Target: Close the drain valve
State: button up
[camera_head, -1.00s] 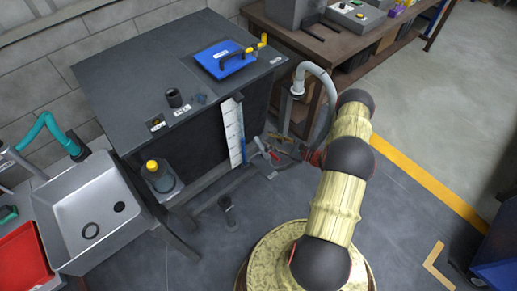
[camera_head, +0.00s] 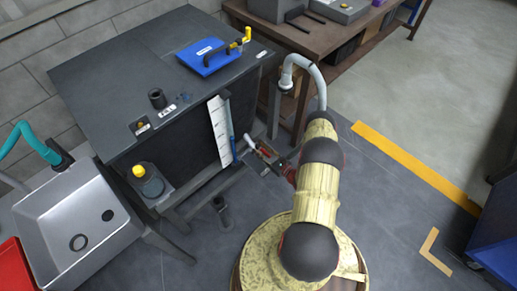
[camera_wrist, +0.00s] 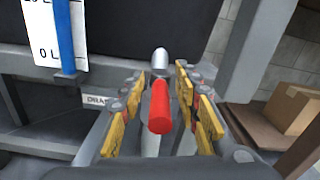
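The drain valve's red handle (camera_wrist: 160,106) shows in the wrist view, pointing toward the camera below the black tank, with a rounded silver metal part (camera_wrist: 160,60) behind it. My gripper (camera_wrist: 157,92) is open, with yellow-padded fingers on either side of the handle. The handle lies between the fingers, and gaps show on both sides. A label (camera_wrist: 97,101), partly covered and reading "DRA…", is left of the fingers. The valve body is mostly hidden.
The dark tank (camera_head: 120,65) carries a white level scale (camera_head: 219,130) with a blue tube (camera_wrist: 64,35) close left of the gripper. A grey hose (camera_head: 307,65) curves down near my arm. A metal sink (camera_head: 55,208) stands left. A cardboard box (camera_wrist: 290,108) is at right.

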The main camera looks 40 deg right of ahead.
jog(key=shift+w+a, duration=0.1)
jog(key=shift+w, duration=0.75)
jog(key=shift+c, duration=1.4)
grip_shut()
